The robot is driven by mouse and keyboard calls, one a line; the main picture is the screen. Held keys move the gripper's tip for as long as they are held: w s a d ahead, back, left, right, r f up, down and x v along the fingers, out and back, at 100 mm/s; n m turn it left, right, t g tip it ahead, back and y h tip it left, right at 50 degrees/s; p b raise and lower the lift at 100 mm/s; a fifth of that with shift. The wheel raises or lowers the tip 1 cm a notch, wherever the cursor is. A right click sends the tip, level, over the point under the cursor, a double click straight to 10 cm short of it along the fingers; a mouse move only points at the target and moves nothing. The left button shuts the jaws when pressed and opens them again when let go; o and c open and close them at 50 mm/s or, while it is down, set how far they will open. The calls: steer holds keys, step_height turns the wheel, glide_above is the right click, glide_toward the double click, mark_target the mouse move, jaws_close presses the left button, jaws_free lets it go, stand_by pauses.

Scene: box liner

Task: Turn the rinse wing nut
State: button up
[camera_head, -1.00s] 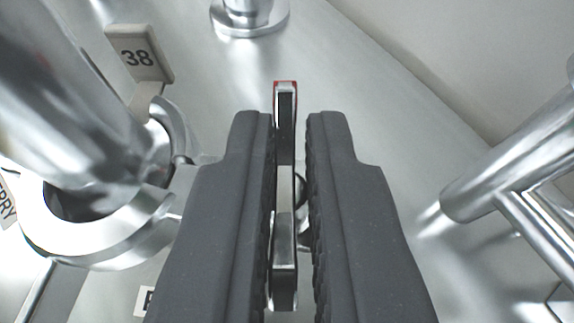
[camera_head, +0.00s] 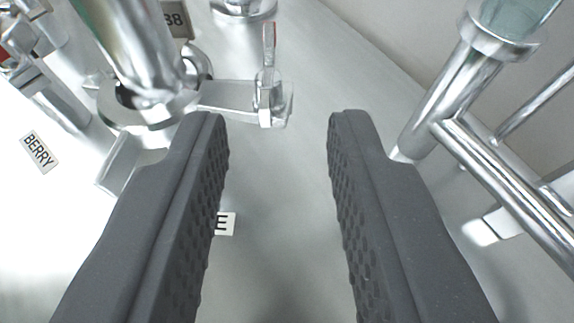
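The wing nut (camera_head: 268,92) sits at the end of a flat metal arm on a clamp, above the middle of the view. Its upright metal wing is seen nearly edge-on, with a little red near its top. My gripper (camera_head: 278,120) is open wide, its two dark padded fingers apart with nothing between them. The fingertips are nearer to the camera than the wing nut and do not touch it. A label ending in "E" (camera_head: 226,223) is partly hidden by the left finger.
A metal pipe in a ring clamp (camera_head: 150,108) stands to the left, with a "38" tag (camera_head: 177,18) behind it. A "BERRY" label (camera_head: 39,152) is further left. Metal tubing (camera_head: 450,90) rises on the right.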

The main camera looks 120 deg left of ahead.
steer(key=shift+v, duration=2.9)
steer(key=shift+w, duration=0.1)
